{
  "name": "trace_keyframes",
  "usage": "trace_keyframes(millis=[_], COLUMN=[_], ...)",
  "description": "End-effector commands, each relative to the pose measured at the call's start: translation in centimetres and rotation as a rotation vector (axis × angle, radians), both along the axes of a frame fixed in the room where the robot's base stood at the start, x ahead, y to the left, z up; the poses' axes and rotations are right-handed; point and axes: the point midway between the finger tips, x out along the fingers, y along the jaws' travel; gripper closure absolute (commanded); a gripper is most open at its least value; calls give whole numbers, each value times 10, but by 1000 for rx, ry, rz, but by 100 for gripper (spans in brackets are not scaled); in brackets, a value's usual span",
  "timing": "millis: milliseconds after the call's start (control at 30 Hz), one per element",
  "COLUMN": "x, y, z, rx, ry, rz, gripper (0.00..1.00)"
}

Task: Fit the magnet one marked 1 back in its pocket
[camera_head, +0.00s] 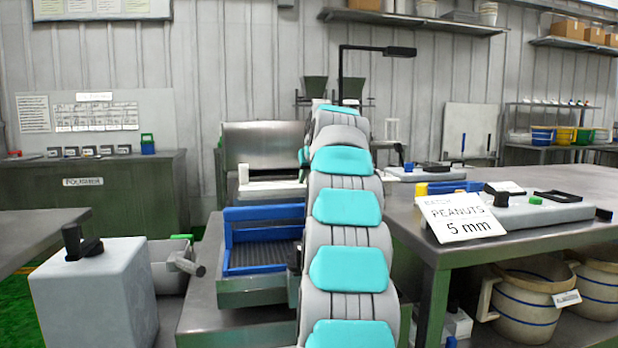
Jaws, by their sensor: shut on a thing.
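My segmented grey and teal arm rises through the middle of the view and reaches away toward the back. My gripper is hidden behind the arm, so I cannot see its fingers or anything in them. I cannot make out the magnet marked 1 or its pocket. A steel machine (262,150) with a white front part stands partly behind the arm. A blue-framed tray (262,213) with a ribbed dark floor sits nearer, left of the arm.
A steel table (560,190) at right carries a "PEANUTS 5 mm" sign (461,218) and a grey panel (535,210). A grey block (98,290) with a black knob stands at front left. Several small dark items (88,151) line the back-left bench (140,195).

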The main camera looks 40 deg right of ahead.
Motion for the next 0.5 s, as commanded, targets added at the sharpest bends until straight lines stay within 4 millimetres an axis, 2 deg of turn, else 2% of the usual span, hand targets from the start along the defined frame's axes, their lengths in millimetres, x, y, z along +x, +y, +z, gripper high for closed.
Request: trace_keyframes(millis=[333,367,500], x=[0,0,0], y=[0,0,0], z=[-8,-7,-8], rx=[-1,0,0], ry=[-1,-1,0], rz=[0,-1,-1], gripper=[100,66,50])
